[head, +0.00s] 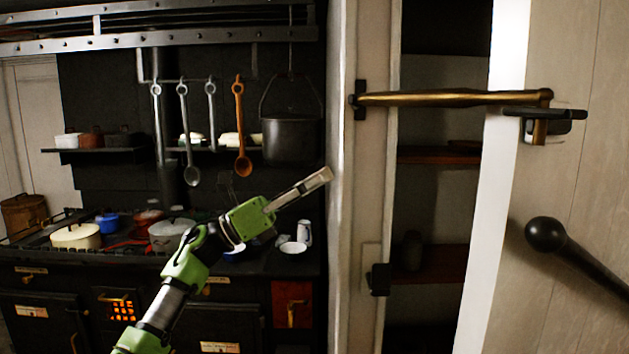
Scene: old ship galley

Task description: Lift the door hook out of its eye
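The brass door hook (450,98) lies nearly level across the gap between the door frame and the door. Its left end sits at a dark mount (360,99) on the frame. Its right end bends down at the dark eye (545,114) on the pale door (575,70), and the brass tip shows below the eye. The hook appears seated in it. My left gripper (322,178) is left of the door frame, below and left of the hook, apart from it. It is seen edge-on, so its finger gap is unclear. My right gripper is not in view.
The door stands ajar, with dark shelves (440,155) behind the gap. A black ball-ended bar (548,236) juts from the right. A black latch part (379,279) is low on the frame. The stove with pots, hanging ladles (240,130) and a cauldron (291,138) fill the left.

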